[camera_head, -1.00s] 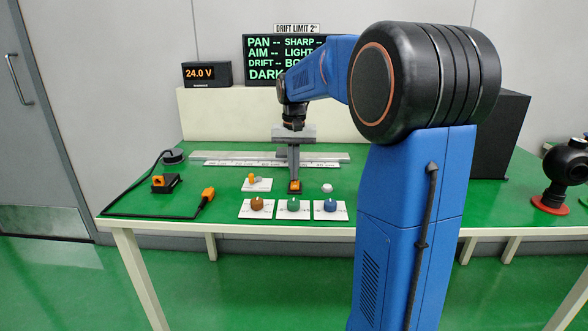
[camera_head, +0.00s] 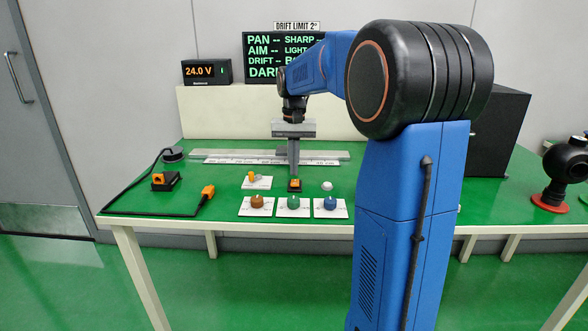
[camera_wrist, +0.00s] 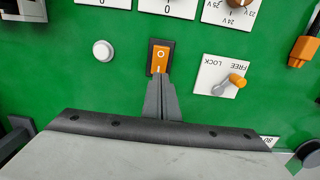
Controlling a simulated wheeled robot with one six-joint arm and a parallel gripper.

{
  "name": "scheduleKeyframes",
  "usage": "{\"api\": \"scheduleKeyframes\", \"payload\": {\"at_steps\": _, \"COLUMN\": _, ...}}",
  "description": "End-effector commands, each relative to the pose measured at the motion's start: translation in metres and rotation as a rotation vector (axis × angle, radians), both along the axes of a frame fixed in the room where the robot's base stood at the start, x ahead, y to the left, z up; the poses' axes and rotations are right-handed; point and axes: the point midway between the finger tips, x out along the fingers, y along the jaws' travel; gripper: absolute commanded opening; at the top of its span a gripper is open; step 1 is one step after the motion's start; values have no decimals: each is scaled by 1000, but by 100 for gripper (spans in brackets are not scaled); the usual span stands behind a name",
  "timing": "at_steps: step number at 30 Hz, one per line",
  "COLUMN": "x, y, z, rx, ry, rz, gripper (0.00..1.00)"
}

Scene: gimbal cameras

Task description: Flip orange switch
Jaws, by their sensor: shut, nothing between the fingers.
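The orange rocker switch (camera_head: 295,185) sits in a black frame on the green table top, in front of my gripper. In the wrist view the switch (camera_wrist: 159,57) shows a white "O" at its upper end and a white "I" at its lower end. I cannot tell which end is pressed in. My gripper (camera_head: 294,173) points straight down, shut and empty. In the wrist view the closed fingertips (camera_wrist: 160,80) appear at the lower "I" end of the switch. They look just above it or very near it; contact cannot be told.
A lever plate marked FREE and LOCK (camera_wrist: 222,76) and a white button (camera_wrist: 102,50) flank the switch. Brown (camera_head: 257,203), green (camera_head: 293,203) and blue (camera_head: 330,205) knobs stand in front. A cable with an orange plug (camera_head: 208,191) lies left. A rail (camera_head: 220,155) runs behind.

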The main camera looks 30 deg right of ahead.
Motion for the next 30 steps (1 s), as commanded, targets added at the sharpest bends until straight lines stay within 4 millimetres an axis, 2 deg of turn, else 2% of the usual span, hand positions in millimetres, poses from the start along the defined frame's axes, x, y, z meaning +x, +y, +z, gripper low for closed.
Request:
{"api": "scheduleKeyframes", "payload": {"at_steps": 12, "x": 0, "y": 0, "z": 3, "rx": 1, "ry": 1, "rz": 0, "gripper": 0}}
{"api": "scheduleKeyframes", "payload": {"at_steps": 16, "x": 0, "y": 0, "z": 11, "rx": -1, "ry": -1, "rz": 0, "gripper": 0}}
{"api": "scheduleKeyframes", "payload": {"at_steps": 20, "x": -1, "y": 1, "z": 30, "rx": 0, "ry": -2, "rz": 2, "gripper": 0}}
{"api": "scheduleKeyframes", "payload": {"at_steps": 30, "x": 5, "y": -4, "z": 96, "rx": 0, "ry": -2, "rz": 2, "gripper": 0}}
